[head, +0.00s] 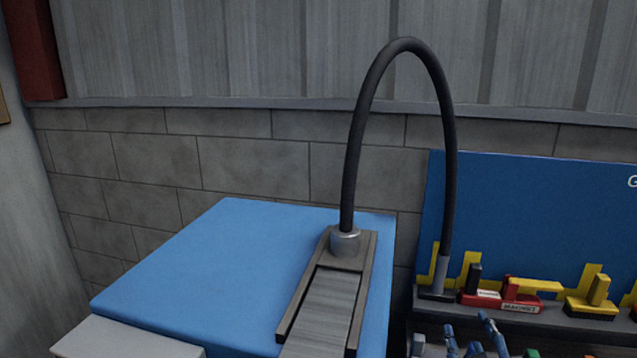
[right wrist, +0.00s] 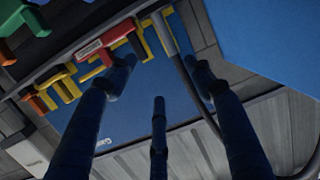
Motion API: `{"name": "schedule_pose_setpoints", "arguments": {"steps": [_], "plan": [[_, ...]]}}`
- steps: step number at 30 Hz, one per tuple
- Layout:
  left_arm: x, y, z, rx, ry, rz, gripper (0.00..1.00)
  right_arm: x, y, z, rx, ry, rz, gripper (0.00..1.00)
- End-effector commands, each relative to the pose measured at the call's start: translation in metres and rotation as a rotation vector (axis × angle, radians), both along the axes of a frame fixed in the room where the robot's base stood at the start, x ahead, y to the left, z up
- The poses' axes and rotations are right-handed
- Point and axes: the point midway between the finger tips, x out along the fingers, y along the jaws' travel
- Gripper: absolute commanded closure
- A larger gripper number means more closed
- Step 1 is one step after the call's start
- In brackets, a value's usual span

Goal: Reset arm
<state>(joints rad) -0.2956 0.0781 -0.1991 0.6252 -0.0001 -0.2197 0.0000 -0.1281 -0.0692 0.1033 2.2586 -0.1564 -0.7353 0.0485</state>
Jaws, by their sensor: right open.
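A black hose (head: 403,45) arches from a grey round fitting (head: 345,243) on the channel-shaped metal track (head: 325,305) to a grey end piece (head: 441,275) at the tool rack on the right. My right gripper (head: 474,335) is at the bottom edge of the head view, in front of the rack. In the right wrist view its three dark blue fingers (right wrist: 159,90) are spread, with nothing between them. The hose's grey end (right wrist: 168,35) shows beyond them there, and the hose passes partly behind the right-hand finger. My left gripper is not in view.
The track lies on a blue block (head: 220,260) with a pale grey piece (head: 125,340) at its front left. A blue panel (head: 540,210) backs the rack, which holds several yellow, red and black tools (head: 510,295). A grey block wall (head: 240,165) stands behind.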

Motion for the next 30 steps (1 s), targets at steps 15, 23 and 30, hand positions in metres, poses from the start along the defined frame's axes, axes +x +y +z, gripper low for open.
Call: {"name": "schedule_pose_setpoints", "arguments": {"steps": [15,23,30], "plan": [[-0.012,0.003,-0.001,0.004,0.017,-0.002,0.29,-0.132,0.058,-0.157,0.019,0.598,0.160,0.48],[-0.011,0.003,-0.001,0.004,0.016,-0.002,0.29,-0.226,0.081,-0.207,0.020,0.897,0.245,0.48],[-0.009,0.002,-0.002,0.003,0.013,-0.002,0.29,-0.297,0.093,-0.232,0.016,1.101,0.305,0.48]]}}
